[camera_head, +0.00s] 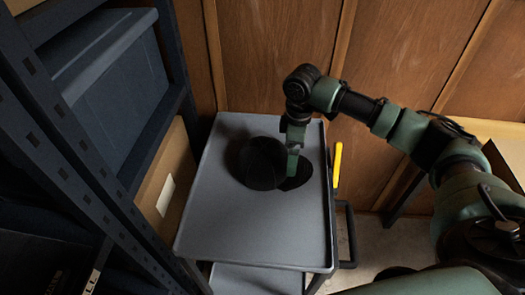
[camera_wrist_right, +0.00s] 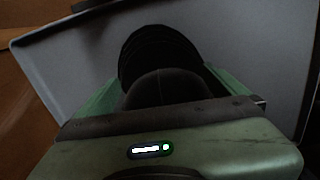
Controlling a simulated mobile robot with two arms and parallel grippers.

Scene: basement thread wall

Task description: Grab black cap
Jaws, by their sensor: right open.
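The black cap (camera_head: 263,163) lies on the grey top tray of a cart, its rounded crown to the left and a flatter dark part, which looks like the brim, to the right. My right gripper (camera_head: 292,172) points down at the cap's right side and hides part of it. In the right wrist view the cap (camera_wrist_right: 158,52) lies ahead, with its nearer part between the two green fingers of my open right gripper (camera_wrist_right: 160,95). I cannot tell whether the fingers touch it. My left gripper is not in view.
The cart's grey tray (camera_head: 215,220) has a raised rim and is otherwise bare. A yellow handle-like item (camera_head: 337,163) is at its right edge. A dark shelf rack with a blue-grey bin (camera_head: 120,85) stands left. A wood-panelled wall (camera_head: 270,50) is behind.

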